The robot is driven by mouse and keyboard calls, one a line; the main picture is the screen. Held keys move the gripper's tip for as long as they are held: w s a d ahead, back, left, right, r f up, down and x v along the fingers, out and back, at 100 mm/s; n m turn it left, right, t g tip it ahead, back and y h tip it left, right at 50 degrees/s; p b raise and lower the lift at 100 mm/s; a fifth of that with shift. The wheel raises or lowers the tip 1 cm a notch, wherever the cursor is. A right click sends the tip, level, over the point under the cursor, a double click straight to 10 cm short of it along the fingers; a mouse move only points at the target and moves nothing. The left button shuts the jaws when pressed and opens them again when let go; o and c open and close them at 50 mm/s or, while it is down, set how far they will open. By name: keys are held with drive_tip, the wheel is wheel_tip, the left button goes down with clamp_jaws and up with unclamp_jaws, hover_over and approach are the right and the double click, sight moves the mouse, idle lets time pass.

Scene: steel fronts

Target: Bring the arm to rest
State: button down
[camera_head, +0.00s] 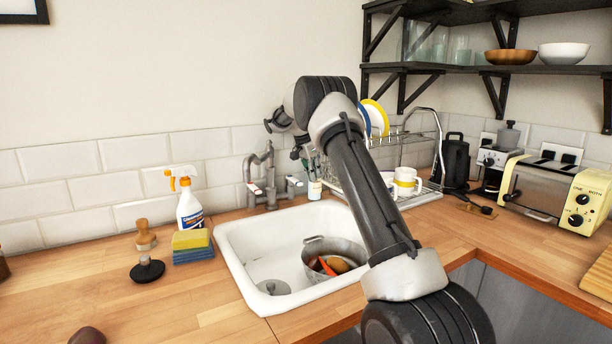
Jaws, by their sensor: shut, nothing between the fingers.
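My arm (365,190) rises from the bottom right, over the right side of the sink, to a bent elbow in the upper middle. The forearm runs away from the camera to the wrist (275,122). My gripper (297,153) is small and dark beyond the elbow, above the back edge of the sink and close in the picture to the tap and the brushes. It is shut and empty. The elbow and upper arm hide part of the counter and rack.
A white sink (236,240) holds a metal pot (320,244). A tap (262,175), brush cup (315,188) and dish rack (350,190) stand behind it. A spray bottle (189,208) and sponges (192,245) stand left. A toaster (540,190) stands right, under shelves (450,68).

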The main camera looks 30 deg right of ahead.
drive_tip(key=w+v, duration=0.1)
drive_tip(key=v, duration=0.9)
drive_tip(key=s+a+f+n+y, duration=0.1)
drive_tip(key=s+a+f+n, duration=0.2)
drive_tip(key=s+f+n, duration=0.45)
drive_tip(key=s+a+r+n+t+y, duration=0.1)
drive_tip(key=s+a+r+n, duration=0.1)
drive_tip(key=s, duration=1.2)
drive_tip(key=s+a+r+n+t+y, duration=0.1)
drive_tip(key=s+a+r+n, duration=0.1)
drive_tip(key=s, duration=1.3)
drive_tip(key=s+a+r+n+t, duration=0.1)
drive_tip(key=s+a+r+n, duration=0.2)
drive_tip(key=s, duration=1.1)
drive_tip(key=shift+s+a+n+t+y, duration=0.35)
drive_tip(key=shift+a+n, duration=0.5)
drive_tip(key=shift+a, duration=0.75)
